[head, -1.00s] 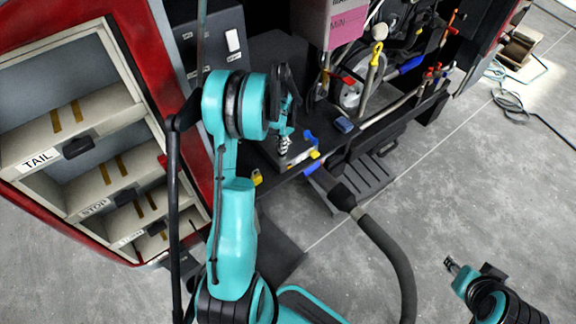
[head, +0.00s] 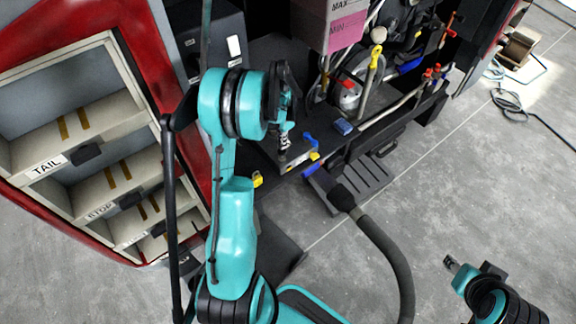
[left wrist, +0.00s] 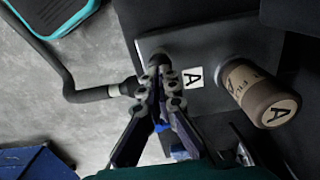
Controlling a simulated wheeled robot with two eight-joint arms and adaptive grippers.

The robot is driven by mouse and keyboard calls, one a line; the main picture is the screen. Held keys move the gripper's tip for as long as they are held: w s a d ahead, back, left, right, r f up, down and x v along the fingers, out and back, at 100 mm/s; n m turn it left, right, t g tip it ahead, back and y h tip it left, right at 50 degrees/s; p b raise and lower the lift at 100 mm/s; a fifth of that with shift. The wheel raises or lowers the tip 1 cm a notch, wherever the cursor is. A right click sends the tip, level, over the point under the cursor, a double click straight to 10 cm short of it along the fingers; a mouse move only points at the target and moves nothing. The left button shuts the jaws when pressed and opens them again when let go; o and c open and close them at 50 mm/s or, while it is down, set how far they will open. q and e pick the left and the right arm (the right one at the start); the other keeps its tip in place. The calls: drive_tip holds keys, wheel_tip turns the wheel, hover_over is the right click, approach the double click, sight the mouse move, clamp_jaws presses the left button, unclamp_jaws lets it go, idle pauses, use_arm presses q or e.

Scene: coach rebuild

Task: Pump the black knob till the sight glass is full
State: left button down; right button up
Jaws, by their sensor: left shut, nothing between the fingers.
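My left gripper (head: 285,142) points down over the dark bench beside the red coach panel; its fingers are shut and empty. In the left wrist view the closed fingertips (left wrist: 160,88) are in front of a dark round knob (left wrist: 160,60) on a grey block. The fingers partly hide the knob, and I cannot tell whether they touch it. The sight glass (head: 347,32), marked MAX and MIN, stands at the top of the head view; its pink part reaches a little above the MIN mark. My right gripper (head: 452,264) is low at the right over bare floor; its finger state is unclear.
A brown cylinder (left wrist: 258,92) lettered A stands right of the fingers. A dark hose (head: 390,250) runs from the bench down to the floor. Labelled shelves (head: 100,130) are at the left. The grey floor (head: 480,180) at the right is mostly clear.

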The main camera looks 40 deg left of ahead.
use_arm(q)
drive_tip(key=shift+f, duration=0.1)
idle(0.6)
drive_tip(key=shift+f+b, duration=1.6)
drive_tip(key=shift+f, duration=0.2)
drive_tip(key=shift+r, duration=0.1)
drive_tip(key=shift+r+p, duration=1.1)
drive_tip(key=shift+r, duration=0.7)
drive_tip(key=shift+r, duration=0.1)
wheel_tip(320, 180, up, 6)
drive_tip(key=p, duration=0.3)
drive_tip(key=shift+p, duration=0.35)
